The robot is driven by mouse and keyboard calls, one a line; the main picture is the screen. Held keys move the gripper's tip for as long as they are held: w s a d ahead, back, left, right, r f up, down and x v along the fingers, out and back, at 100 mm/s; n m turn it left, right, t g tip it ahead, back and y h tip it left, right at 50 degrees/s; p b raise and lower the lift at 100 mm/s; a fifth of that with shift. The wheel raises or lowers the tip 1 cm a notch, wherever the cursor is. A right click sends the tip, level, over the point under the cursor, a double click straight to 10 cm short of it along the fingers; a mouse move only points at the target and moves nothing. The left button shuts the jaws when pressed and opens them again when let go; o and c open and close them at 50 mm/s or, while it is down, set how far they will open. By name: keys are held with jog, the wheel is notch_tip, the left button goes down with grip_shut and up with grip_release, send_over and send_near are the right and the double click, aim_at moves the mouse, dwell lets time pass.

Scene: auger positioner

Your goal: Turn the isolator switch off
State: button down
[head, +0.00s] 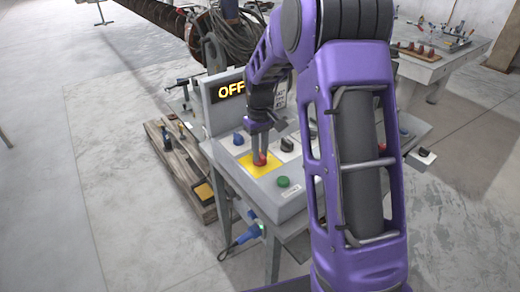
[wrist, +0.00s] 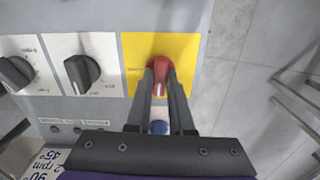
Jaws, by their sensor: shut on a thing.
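The isolator switch is a red rotary knob (head: 260,160) on a yellow plate (head: 247,166) on the grey control panel. In the wrist view the red knob (wrist: 161,66) sits on its yellow plate (wrist: 186,50), with a white mark on its near end pointing toward my gripper's base. My gripper (head: 260,154) reaches down onto the knob. In the wrist view its two fingers (wrist: 160,85) are closed on either side of the knob's handle. The display (head: 231,91) behind the panel reads "OFF" in yellow letters. The fingers hide part of the knob.
Black selector knobs (wrist: 80,70) sit on white plates beside the yellow one. A blue button (head: 238,138) and a green button (head: 283,181) are also on the panel. A wooden pallet (head: 180,160) lies left of the console. Open floor (head: 120,220) extends further left.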

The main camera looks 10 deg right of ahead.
jog(key=shift+n, duration=0.5)
jog(key=c, duration=0.8)
grip_release()
notch_tip(320, 180, up, 18)
jog(key=p, duration=0.2)
jog(key=shift+f, duration=0.25)
